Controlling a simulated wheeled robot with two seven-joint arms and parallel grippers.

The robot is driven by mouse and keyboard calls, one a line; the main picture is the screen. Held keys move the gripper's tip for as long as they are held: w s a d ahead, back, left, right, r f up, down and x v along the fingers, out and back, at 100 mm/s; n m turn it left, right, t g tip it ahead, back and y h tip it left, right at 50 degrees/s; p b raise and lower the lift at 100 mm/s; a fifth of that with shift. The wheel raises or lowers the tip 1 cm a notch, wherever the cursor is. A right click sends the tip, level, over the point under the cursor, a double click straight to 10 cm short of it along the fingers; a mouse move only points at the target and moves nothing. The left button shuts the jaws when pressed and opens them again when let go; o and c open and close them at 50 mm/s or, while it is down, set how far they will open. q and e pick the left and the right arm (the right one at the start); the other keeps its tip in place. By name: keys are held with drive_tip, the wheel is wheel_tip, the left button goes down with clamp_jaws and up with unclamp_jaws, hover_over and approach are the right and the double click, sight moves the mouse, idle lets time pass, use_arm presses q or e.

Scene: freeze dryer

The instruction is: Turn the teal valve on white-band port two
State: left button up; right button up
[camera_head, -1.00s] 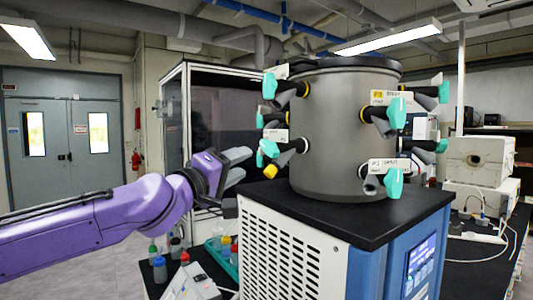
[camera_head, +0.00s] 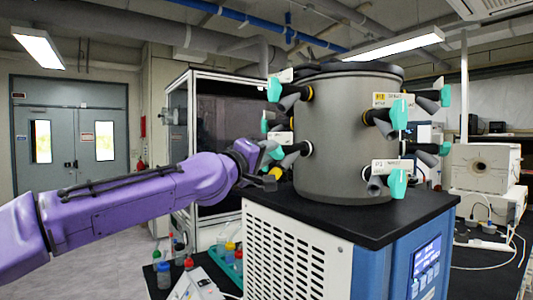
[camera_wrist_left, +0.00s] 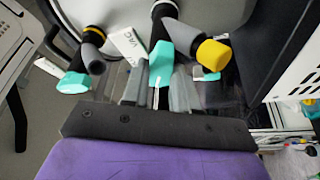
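The grey drum (camera_head: 345,135) carries several ports with teal valves and small labels. My left gripper (camera_head: 268,165) is at the lower left port, by its teal valve (camera_head: 272,151). In the left wrist view that teal valve (camera_wrist_left: 160,62) lies between the two grey fingers of my left gripper (camera_wrist_left: 157,90). The fingers stand apart on either side of the handle; whether they touch it I cannot tell. A white label (camera_wrist_left: 130,45) is beside this port. In the head view the gripper partly hides the port. My right gripper is out of view.
Other teal valves (camera_head: 397,183) stick out at the drum's right. Another teal valve (camera_wrist_left: 74,83) and a yellow cap (camera_wrist_left: 214,54) flank the gripper. The drum stands on a black top (camera_head: 400,222). Small bottles (camera_head: 164,275) stand below my left arm.

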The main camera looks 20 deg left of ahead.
use_arm(q)
clamp_jaws()
drive_tip(key=shift+f, duration=0.15)
drive_tip(key=shift+f+m+b, duration=0.15)
drive_tip(key=shift+m+b, duration=0.25)
drive_tip(key=shift+b, duration=0.35)
drive_tip(key=m+h+b, duration=0.1)
drive_tip(key=m+b, duration=0.1)
drive_tip(key=m+h+b, duration=0.1)
drive_tip(key=m+b, duration=0.1)
drive_tip(key=m+h+b, duration=0.1)
drive_tip(key=m+b, duration=0.1)
drive_tip(key=shift+w+a+f+t, duration=0.2)
drive_tip(key=shift+f+t, duration=0.1)
drive_tip(key=shift+f, duration=0.05)
drive_tip(key=shift+w+a+r+m+g+h+b, duration=0.1)
drive_tip(key=shift+m+g+h+b, duration=0.2)
drive_tip(key=shift+m+h, duration=0.8)
drive_tip(key=shift+s+r+m+g+h+b, duration=0.1)
drive_tip(key=shift+m+g+h+b, duration=0.2)
drive_tip(key=shift+m, duration=1.6)
drive_tip(key=shift+w+a+r+m+g+h+b, duration=0.15)
drive_tip(key=shift+m+g+h, duration=0.4)
drive_tip(key=shift+m, duration=0.95)
drive_tip(key=shift+d+m+h, duration=0.1)
drive_tip(key=shift+m+h, duration=0.2)
drive_tip(key=shift+h, duration=0.05)
